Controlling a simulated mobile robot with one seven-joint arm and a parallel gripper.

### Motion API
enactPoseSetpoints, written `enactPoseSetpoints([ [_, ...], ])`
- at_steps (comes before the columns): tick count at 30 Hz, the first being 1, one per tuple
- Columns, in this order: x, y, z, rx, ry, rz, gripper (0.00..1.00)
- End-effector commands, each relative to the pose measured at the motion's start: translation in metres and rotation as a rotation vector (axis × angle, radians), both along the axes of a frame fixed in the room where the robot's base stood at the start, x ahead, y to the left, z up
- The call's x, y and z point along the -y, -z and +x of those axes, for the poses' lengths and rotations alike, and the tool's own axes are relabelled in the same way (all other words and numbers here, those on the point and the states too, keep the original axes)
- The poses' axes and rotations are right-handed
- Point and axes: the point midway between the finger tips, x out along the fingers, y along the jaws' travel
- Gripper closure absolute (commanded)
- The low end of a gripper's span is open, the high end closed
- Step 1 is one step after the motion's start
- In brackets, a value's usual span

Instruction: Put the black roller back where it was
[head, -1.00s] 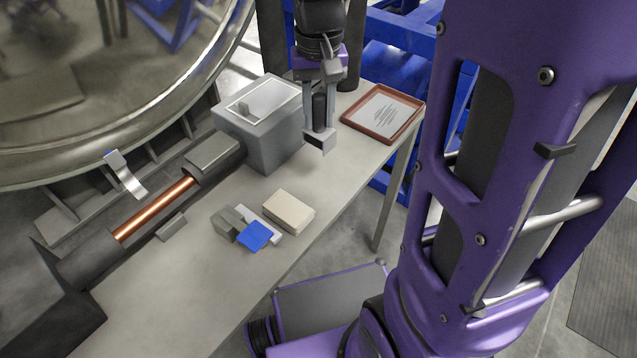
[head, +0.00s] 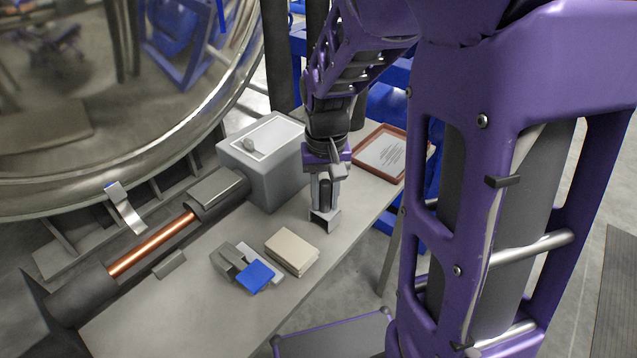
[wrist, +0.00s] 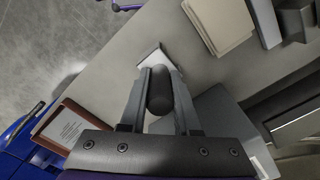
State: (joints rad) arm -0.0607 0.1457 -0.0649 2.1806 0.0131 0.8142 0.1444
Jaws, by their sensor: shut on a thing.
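The black roller (wrist: 159,90) is held between the two fingers of my gripper (wrist: 157,85) in the wrist view. In the head view my gripper (head: 325,198) points down over the table, right of the grey box, with the dark roller (head: 324,193) partly hidden between its fingers. A small grey-white block-like piece (head: 325,218) shows just below the fingertips; I cannot tell whether it is touching them or what it is.
A grey box (head: 262,178) stands left of my gripper. A red-framed sheet (head: 383,153) lies behind it. A beige block (head: 291,251), a blue piece (head: 255,275) and grey pieces lie nearer. A copper rod (head: 150,245) runs at left. The front table surface is clear.

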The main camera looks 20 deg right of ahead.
Motion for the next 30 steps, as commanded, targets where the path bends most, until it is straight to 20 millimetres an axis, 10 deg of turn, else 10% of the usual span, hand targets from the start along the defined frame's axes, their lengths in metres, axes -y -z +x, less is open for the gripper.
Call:
enactPoseSetpoints([
  [5, 0.000, 0.004, 0.000, 0.000, 0.000, 0.000, 1.00],
  [6, 0.000, 0.004, 0.000, 0.000, 0.000, 0.000, 0.66],
  [11, 0.000, 0.003, 0.000, 0.000, 0.000, 0.000, 0.40],
  [22, 0.000, -0.004, 0.000, 0.001, 0.000, 0.000, 0.40],
  [30, 0.000, -0.056, 0.001, 0.005, 0.000, -0.001, 0.40],
])
